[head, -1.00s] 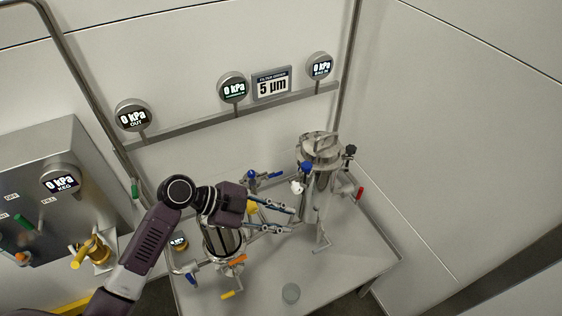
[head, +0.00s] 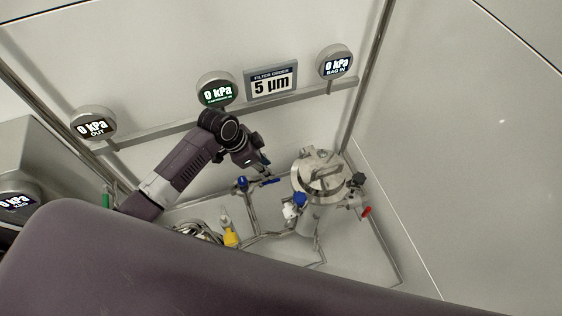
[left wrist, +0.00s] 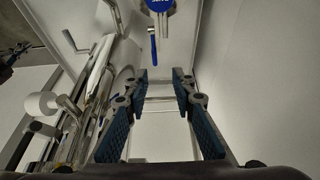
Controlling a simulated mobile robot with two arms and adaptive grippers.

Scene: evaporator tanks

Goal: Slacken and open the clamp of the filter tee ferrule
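My left gripper (head: 264,168) is at the back, above the piping and left of the steel filter housing (head: 318,175). In the left wrist view its fingers (left wrist: 160,80) are apart with nothing between them. A blue-handled valve (head: 243,184) on the piping is just below and left of the gripper in the head view. A blue knob (head: 299,200) and a white part (head: 290,211) are at the housing's left side. I cannot make out the filter tee ferrule's clamp or tell whether it is shut.
A large dark part of my own arm hides the lower head view, including much of the table. A yellow-handled part (head: 230,237) stands left of the pipes. A rail with round gauges (head: 216,91) runs along the back wall. Steel pipes (left wrist: 100,65) crowd the wrist view's left.

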